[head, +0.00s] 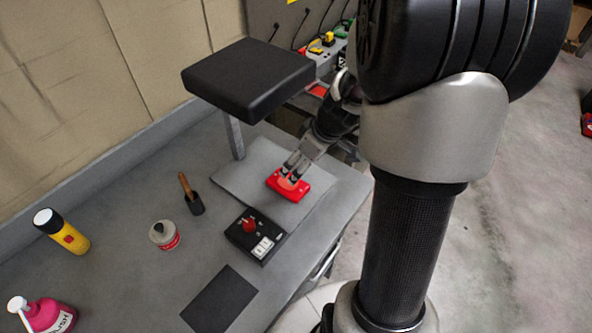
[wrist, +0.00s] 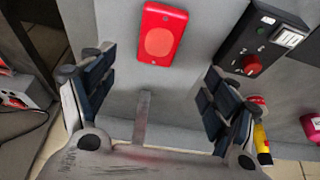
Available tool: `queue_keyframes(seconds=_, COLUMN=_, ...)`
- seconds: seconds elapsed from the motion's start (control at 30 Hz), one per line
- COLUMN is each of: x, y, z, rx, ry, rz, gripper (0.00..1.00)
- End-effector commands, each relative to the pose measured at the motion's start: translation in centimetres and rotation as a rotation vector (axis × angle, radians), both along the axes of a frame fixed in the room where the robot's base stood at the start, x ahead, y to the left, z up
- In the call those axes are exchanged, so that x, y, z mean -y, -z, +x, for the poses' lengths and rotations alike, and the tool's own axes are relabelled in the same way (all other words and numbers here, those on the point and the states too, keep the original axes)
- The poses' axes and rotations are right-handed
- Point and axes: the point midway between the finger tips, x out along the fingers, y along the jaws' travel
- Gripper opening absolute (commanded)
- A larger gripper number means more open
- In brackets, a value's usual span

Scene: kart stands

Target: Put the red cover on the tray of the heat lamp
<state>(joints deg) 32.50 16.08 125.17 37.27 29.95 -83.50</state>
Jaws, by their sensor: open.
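The heat lamp has a black square hood (head: 248,80) on a grey post, above a flat light-grey tray (head: 240,178). The red cover (head: 288,187) lies flat on the tray, towards its front right part. It also shows at the top of the wrist view as a red cover (wrist: 159,34) with a paler round patch. My gripper (head: 291,170) is over the cover in the head view. In the wrist view my gripper (wrist: 160,65) has its fingers wide apart with nothing between them, and the cover lies beyond the tips. Whether a fingertip touches it I cannot tell.
A black control box (head: 256,236) with a red knob sits at the tray's front edge. A round tin (head: 164,235), a wooden-handled brush (head: 191,196), a yellow torch (head: 62,231), a pink bottle (head: 43,315) and a dark mat (head: 219,299) are on the bench. The hood overhangs the tray.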

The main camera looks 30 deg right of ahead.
Motion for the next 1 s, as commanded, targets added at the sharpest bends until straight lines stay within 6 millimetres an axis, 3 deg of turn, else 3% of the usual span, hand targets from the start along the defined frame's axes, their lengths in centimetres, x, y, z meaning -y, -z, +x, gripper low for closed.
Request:
queue_keyframes(seconds=0.13, x=-3.1, y=-3.3, z=-0.6, rx=0.006, ry=0.002, rz=0.008, gripper=0.80)
queue_keyframes(seconds=0.23, x=-7.0, y=-6.8, z=-2.4, rx=0.000, ry=0.021, rz=0.020, gripper=0.80)
queue_keyframes(seconds=0.4, x=-13.1, y=-11.8, z=-7.9, rx=-0.018, ry=0.090, rz=0.023, gripper=0.80)
queue_keyframes(seconds=0.5, x=-15.2, y=-13.5, z=-11.6, rx=-0.019, ry=0.153, rz=0.014, gripper=0.80)
queue_keyframes(seconds=0.7, x=-16.5, y=-14.9, z=-17.1, rx=0.003, ry=0.282, rz=-0.001, gripper=0.80)
queue_keyframes(seconds=0.8, x=-16.5, y=-15.0, z=-18.4, rx=0.013, ry=0.323, rz=-0.001, gripper=0.80)
queue_keyframes(seconds=1.0, x=-16.4, y=-15.1, z=-18.9, rx=0.017, ry=0.349, rz=-0.001, gripper=0.80)
